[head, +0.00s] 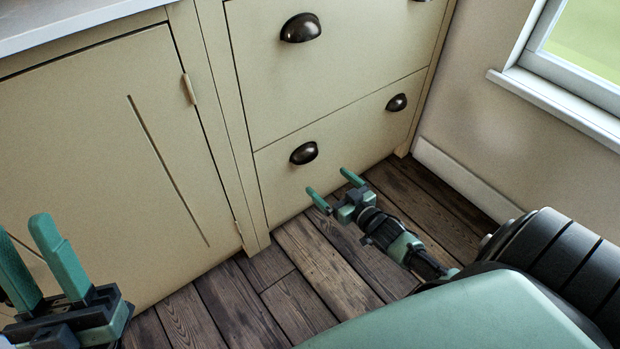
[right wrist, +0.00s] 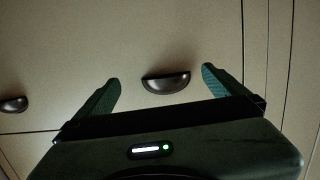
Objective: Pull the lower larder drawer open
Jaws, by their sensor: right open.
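The lower larder drawer (head: 345,140) has a cream front that sits flush with the cabinet, so it is shut. It bears two dark cup handles, a left one (head: 303,153) and a right one (head: 397,103). My right gripper (head: 328,181) is open and empty, low in front of the drawer, below the left handle in the head view. In the right wrist view, a cup handle (right wrist: 165,82) shows between the open fingers, apart from both; another handle (right wrist: 13,104) is at the left edge. My left gripper (head: 20,224) is open and empty at the lower left.
The upper drawer (head: 350,60) is shut above. A cream cupboard door (head: 100,170) is left of the drawers, under a pale worktop (head: 70,22). The wall with a skirting board (head: 465,180) and window sill (head: 560,105) bounds the right. The plank floor (head: 310,265) in front is clear.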

